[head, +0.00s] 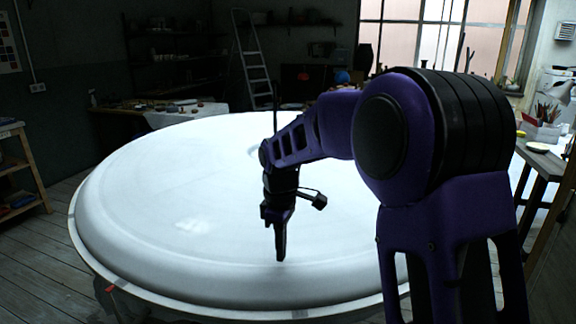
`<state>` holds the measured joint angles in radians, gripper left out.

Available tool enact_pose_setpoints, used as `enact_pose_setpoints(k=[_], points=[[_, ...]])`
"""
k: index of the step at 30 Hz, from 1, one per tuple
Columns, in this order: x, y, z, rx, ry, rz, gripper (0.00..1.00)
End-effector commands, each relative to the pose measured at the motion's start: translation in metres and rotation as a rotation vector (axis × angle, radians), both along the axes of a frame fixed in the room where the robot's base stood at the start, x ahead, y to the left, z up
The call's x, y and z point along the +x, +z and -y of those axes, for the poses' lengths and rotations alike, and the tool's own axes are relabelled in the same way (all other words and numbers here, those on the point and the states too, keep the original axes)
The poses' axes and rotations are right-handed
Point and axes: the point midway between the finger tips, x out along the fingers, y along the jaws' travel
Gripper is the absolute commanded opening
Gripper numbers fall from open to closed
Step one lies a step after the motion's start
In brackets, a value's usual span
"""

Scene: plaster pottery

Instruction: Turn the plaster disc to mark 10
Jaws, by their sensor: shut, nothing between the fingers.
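The plaster disc (160,205) is a large, round, white slab that fills the middle of the head view. It has a raised rounded rim (140,270) and rests on a stand with a thin pale edge. My gripper (281,258) is shut and empty, pointing down at the near part of the disc. I cannot tell whether its tip touches the surface. A small red mark (110,289) shows at the disc's lower left edge. No numbers can be read. My arm hides the right part of the disc.
A wooden shelf (22,170) stands at the far left. A cluttered table (185,112) and a stepladder (252,60) are behind the disc. A workbench (545,158) with a pencil holder (546,113) is at the right. Plank floor (50,250) is clear at the left.

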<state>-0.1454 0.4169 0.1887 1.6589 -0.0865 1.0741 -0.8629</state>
Motion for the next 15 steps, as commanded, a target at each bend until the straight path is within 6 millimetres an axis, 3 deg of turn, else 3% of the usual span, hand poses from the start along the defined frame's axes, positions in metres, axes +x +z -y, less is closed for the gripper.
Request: enact_pose_setpoints(k=[15], points=[[0.0,-0.0037,0.0,0.0,0.0,0.0,0.0]])
